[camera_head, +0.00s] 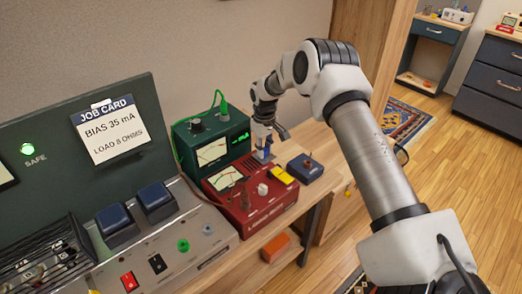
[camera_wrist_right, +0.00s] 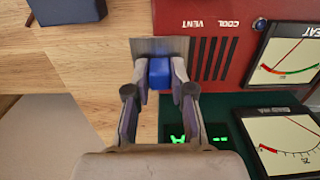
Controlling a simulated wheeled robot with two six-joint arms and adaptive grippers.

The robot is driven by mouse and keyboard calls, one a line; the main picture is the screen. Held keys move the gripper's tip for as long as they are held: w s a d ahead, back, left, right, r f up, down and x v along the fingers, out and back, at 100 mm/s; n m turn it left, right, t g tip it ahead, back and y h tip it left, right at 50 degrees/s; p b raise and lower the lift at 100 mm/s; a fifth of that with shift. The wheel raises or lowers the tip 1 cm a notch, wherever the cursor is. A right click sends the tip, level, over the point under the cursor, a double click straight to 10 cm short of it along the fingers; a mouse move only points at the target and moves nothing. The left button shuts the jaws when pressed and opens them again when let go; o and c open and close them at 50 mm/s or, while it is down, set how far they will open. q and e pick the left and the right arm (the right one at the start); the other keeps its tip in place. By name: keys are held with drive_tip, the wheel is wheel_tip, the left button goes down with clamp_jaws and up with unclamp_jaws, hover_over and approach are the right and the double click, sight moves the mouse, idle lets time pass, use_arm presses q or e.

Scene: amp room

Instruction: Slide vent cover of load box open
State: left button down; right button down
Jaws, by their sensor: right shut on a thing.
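The load box (camera_head: 250,208) is a red case on the bench, with a meter on its top; its "COOL VENT" label shows in the right wrist view (camera_wrist_right: 235,75). The vent cover (camera_wrist_right: 142,46) is a grey plate with a blue knob (camera_wrist_right: 159,72). In the right wrist view the plate reaches past the red case's left edge, and several dark vent slots (camera_wrist_right: 211,58) lie uncovered beside it. My right gripper (camera_wrist_right: 159,80) is shut on the blue knob; it also shows in the head view (camera_head: 264,143). My left gripper is not in view.
A green meter box (camera_head: 212,140) stands directly behind the load box. A small dark blue box (camera_head: 305,168) sits to its right. The grey amp chassis (camera_head: 200,245) is at left.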

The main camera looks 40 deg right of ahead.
sight(266, 148)
drive_tip(key=c, duration=1.1)
unclamp_jaws()
drive_tip(key=shift+w+d, duration=0.1)
drive_tip(key=shift+d, duration=0.05)
drive_tip(key=shift+o, duration=0.5)
drive_tip(key=shift+d+f, duration=0.1)
drive_tip(key=shift+d, duration=0.1)
wheel_tip(266, 148, up, 12)
